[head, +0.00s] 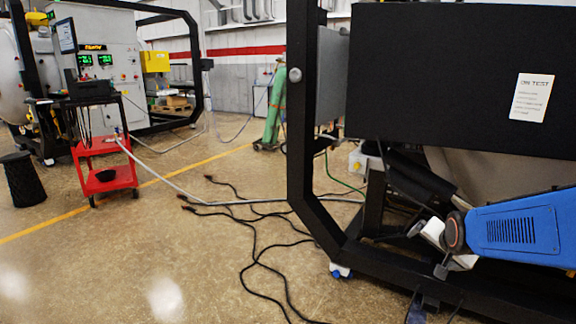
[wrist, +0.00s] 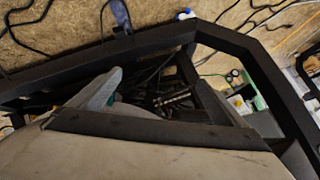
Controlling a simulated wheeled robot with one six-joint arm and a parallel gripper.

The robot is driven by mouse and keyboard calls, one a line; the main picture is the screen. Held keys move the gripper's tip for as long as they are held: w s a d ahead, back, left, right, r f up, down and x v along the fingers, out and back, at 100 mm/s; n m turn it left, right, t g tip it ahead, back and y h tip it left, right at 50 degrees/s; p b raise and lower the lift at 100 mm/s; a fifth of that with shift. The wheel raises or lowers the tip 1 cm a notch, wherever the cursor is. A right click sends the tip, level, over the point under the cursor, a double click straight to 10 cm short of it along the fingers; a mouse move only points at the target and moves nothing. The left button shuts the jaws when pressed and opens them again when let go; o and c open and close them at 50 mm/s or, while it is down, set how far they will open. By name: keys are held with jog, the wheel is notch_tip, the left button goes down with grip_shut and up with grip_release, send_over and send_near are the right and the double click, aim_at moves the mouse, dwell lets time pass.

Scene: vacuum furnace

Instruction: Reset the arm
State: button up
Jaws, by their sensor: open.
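My blue arm (head: 515,232) reaches in from the right edge in the head view. It ends at a dark round joint with pale wrist parts (head: 432,234) in front of the black frame. The wrist view looks down past a pale grey curved surface (wrist: 150,157) with a dark edge strip. Beyond it are the black frame (wrist: 150,42) and dark hoses. I see nothing held.
The black frame (head: 299,150) carries a dark panel (head: 430,75) with a white notice (head: 531,97). Black cables (head: 250,235) and a grey hose lie on the floor. A red cart (head: 104,184) and a black bin (head: 22,180) stand at left. The front-left floor is clear.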

jog(key=s+a+n+g, duration=0.1)
jog(key=s+a+n, duration=0.2)
jog(key=s, duration=0.6)
jog(key=s+a+r+n+g+y, duration=0.1)
jog(key=s+a+n, duration=0.2)
jog(key=s, duration=0.6)
jog(key=s+a+n+g+y, duration=0.1)
jog(key=s+a+n+g, duration=0.1)
jog(key=s+a, duration=0.3)
jog(key=s+n, duration=0.1)
jog(key=s, duration=0.2)
jog(key=shift+s+a+r+n, duration=0.15)
jog(key=shift+s+a+n, duration=0.25)
